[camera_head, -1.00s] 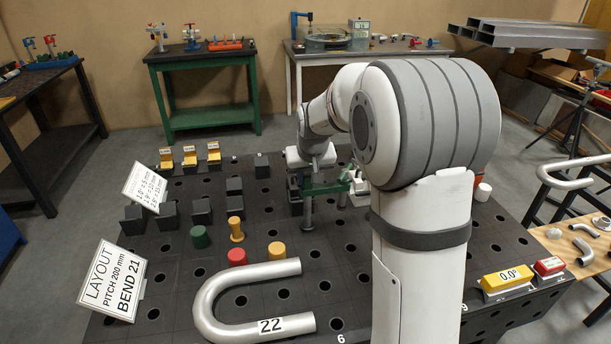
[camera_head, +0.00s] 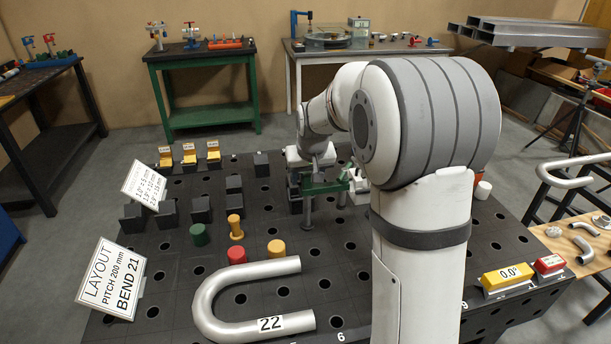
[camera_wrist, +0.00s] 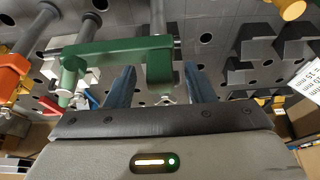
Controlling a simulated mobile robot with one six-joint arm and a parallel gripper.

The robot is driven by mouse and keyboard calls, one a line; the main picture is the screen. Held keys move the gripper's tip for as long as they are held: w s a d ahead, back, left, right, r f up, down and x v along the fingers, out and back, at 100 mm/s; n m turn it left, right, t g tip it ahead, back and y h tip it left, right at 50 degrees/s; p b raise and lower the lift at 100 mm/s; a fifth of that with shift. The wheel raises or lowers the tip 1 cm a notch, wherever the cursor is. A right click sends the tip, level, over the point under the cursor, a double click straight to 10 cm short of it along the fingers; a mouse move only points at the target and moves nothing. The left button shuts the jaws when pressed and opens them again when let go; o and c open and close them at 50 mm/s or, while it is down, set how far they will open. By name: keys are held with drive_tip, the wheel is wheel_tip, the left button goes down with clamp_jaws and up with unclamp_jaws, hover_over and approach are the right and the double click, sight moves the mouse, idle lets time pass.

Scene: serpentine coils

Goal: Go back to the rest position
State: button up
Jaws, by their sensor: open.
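My gripper (camera_wrist: 163,88) shows in the wrist view as two blue-grey fingers standing apart. A green clamp (camera_wrist: 118,50) lies across the view just beyond the fingers, its bar close to them. I cannot tell from this view whether a finger touches it. In the head view the green clamp (camera_head: 322,187) sits on the dark perforated table (camera_head: 290,235) below my wrist. My fingers are too small and hidden to make out there. My arm stretches from the lower right toward the back of the table.
A U-shaped tube marked 22 (camera_head: 210,302) lies at the front. Red (camera_head: 237,256), yellow (camera_head: 276,249) and green (camera_head: 199,235) pegs stand behind it. Dark blocks (camera_head: 200,210) stand left. A yellow 0.0° gauge (camera_head: 507,277) lies on the right. An orange clamp (camera_wrist: 14,66) shows in the wrist view.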

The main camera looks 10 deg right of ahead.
drive_tip(key=v, duration=0.7)
drive_tip(key=s+f+g, duration=0.1)
drive_tip(key=s+f, duration=0.1)
drive_tip(key=s, duration=1.2)
drive_tip(key=s+f, duration=0.3)
drive_tip(key=s, duration=1.2)
drive_tip(key=shift+a+g, duration=0.25)
drive_tip(key=shift+g, duration=0.15)
drive_tip(key=shift+f, duration=0.15)
